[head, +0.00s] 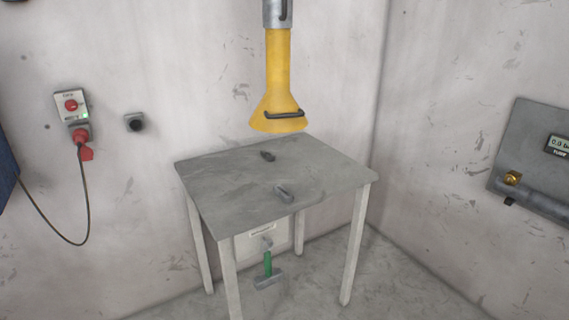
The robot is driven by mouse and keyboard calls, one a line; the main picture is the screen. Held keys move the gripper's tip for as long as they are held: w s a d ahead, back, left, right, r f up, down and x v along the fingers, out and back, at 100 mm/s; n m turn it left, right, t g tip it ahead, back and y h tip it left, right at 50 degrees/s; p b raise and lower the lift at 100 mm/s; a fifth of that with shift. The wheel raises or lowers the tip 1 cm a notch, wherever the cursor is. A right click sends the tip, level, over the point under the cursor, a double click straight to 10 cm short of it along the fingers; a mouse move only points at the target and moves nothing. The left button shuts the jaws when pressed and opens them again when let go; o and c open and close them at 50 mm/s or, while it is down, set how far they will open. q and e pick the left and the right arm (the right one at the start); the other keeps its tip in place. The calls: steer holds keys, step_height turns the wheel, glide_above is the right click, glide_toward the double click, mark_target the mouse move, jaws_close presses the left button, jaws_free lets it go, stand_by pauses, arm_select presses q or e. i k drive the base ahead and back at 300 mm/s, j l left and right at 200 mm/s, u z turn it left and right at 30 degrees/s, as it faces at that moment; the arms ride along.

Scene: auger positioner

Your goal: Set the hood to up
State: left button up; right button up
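The hood (279,90) is a yellow funnel-shaped piece in the head view. It hangs from a grey vertical pipe (277,12) at the top of the picture. A dark handle (285,115) crosses the front of its flared lower end. In the picture its lower rim shows just above the back edge of the table; I cannot tell the exact gap. Neither of my grippers is in view.
A switch box (71,106) with a red plug and cable is on the left wall. A grey panel (530,150) is at right.

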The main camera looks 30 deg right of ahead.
mark_target(279, 111)
steer(key=i+l, duration=0.1)
steer(key=l, duration=0.35)
steer(key=i+l, duration=0.15)
steer(key=l, duration=0.3)
steer(key=i+l, duration=0.1)
steer(key=l, duration=0.35)
steer(key=i+l, duration=0.15)
steer(key=l, duration=0.3)
steer(key=i+l, duration=0.1)
steer(key=l, duration=0.35)
steer(key=i+l, duration=0.1)
steer(key=l, duration=0.35)
